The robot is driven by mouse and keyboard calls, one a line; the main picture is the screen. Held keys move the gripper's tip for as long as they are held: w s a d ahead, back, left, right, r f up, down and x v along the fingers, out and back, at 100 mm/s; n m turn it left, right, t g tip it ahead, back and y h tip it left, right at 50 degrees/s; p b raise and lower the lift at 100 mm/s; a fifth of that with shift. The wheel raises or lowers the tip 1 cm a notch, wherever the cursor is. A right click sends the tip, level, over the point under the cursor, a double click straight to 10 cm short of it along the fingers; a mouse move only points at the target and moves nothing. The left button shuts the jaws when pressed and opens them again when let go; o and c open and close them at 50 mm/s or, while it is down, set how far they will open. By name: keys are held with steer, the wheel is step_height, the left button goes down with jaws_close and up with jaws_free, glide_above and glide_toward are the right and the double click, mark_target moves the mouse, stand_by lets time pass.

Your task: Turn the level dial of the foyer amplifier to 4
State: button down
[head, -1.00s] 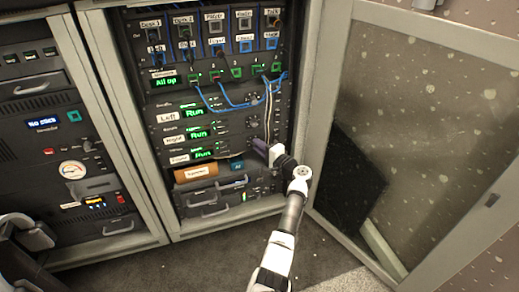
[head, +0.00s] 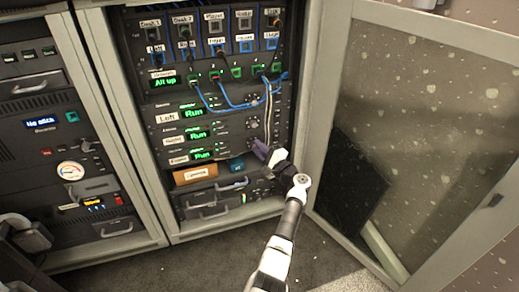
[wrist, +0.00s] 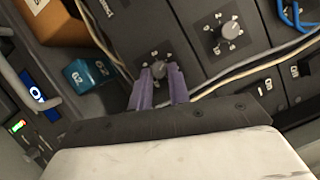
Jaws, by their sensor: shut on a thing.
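The foyer amplifier (head: 179,161) is the lowest of three stacked amplifier units in the open rack, with a green "Run" display (head: 203,155); its small label is blurred. My gripper (head: 261,150) is at the right end of this unit. In the wrist view my purple fingers (wrist: 161,80) are shut on the level dial (wrist: 158,68), one on each side. Marks show around the dial, but its numbers and pointer are too small or covered to read. My fingers and wrist hide the dial in the head view.
Another unit's dial (wrist: 229,29) is close by. Loose pale cables (wrist: 250,68) run beside my fingers. An orange-brown box (head: 195,174) and a teal box (head: 236,165) sit below the amplifiers. The open rack door (head: 330,110) stands to the right.

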steer(key=shift+r, duration=0.1)
steer(key=c, duration=1.3)
jaws_free()
